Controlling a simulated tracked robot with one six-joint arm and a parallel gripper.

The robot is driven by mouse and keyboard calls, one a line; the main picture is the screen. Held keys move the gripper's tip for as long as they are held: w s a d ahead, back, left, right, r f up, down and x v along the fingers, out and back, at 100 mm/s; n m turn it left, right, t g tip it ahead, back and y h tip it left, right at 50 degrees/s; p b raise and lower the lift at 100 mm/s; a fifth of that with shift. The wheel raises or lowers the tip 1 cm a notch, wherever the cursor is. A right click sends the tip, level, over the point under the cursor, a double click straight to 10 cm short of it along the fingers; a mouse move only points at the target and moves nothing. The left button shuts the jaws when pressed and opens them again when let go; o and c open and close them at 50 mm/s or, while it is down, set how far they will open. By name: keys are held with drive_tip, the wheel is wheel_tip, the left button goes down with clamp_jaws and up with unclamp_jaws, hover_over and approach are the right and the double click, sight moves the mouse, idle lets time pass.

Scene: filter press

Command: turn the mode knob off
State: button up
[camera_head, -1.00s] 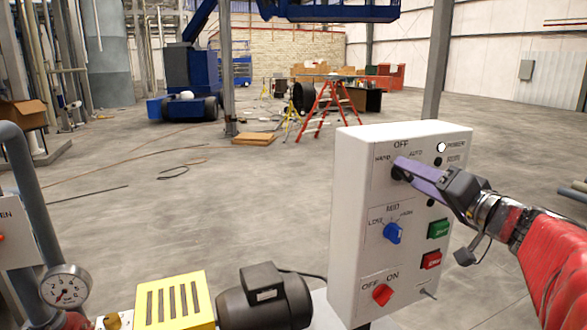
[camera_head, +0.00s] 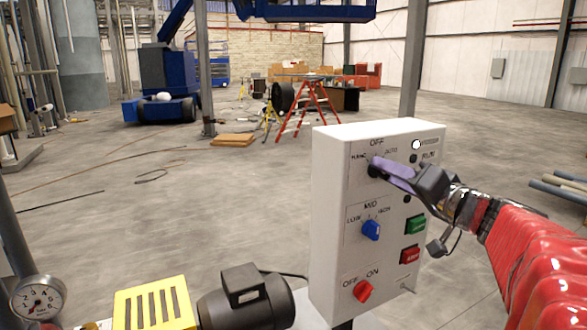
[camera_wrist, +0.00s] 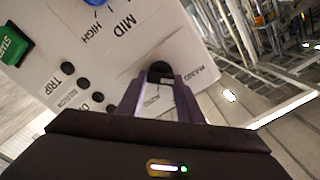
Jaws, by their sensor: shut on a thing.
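The white control box (camera_head: 330,235) stands at the centre right in the head view. Its black mode knob (camera_head: 373,171) is at the top, among the HAND, OFF and AUTO labels. My gripper (camera_head: 382,168), with purple fingers, reaches in from the right and is shut on this knob. In the wrist view the black knob (camera_wrist: 160,70) sits between the two fingertips (camera_wrist: 160,82). The fingers hide part of it, and I cannot tell which label it points to.
Below are a blue LOW-MID-HIGH knob (camera_head: 371,230), a red OFF-ON knob (camera_head: 363,291), a green button (camera_head: 415,225) and a red button (camera_head: 410,255). A motor (camera_head: 245,298) and yellow guard (camera_head: 153,305) stand at lower left. Open floor lies behind the box.

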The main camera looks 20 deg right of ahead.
drive_tip(key=shift+f+m, duration=0.1)
drive_tip(key=shift+m, duration=0.3)
drive_tip(key=shift+d+f+m, duration=0.1)
drive_tip(key=shift+f+m, duration=0.05)
drive_tip(key=shift+m, duration=1.85)
drive_tip(key=shift+d+f+m, duration=0.1)
drive_tip(key=shift+f+m, duration=0.05)
drive_tip(key=shift+m, duration=1.85)
drive_tip(key=o, duration=1.1)
drive_tip(key=shift+r, duration=0.1)
drive_tip(key=shift+s, duration=0.15)
drive_tip(key=shift+s+d, duration=0.3)
drive_tip(key=shift+s, duration=1.95)
drive_tip(key=shift+s+d, duration=0.3)
drive_tip(key=shift+s, duration=1.9)
drive_tip(key=shift+s+d, duration=0.3)
drive_tip(key=shift+s, duration=1.95)
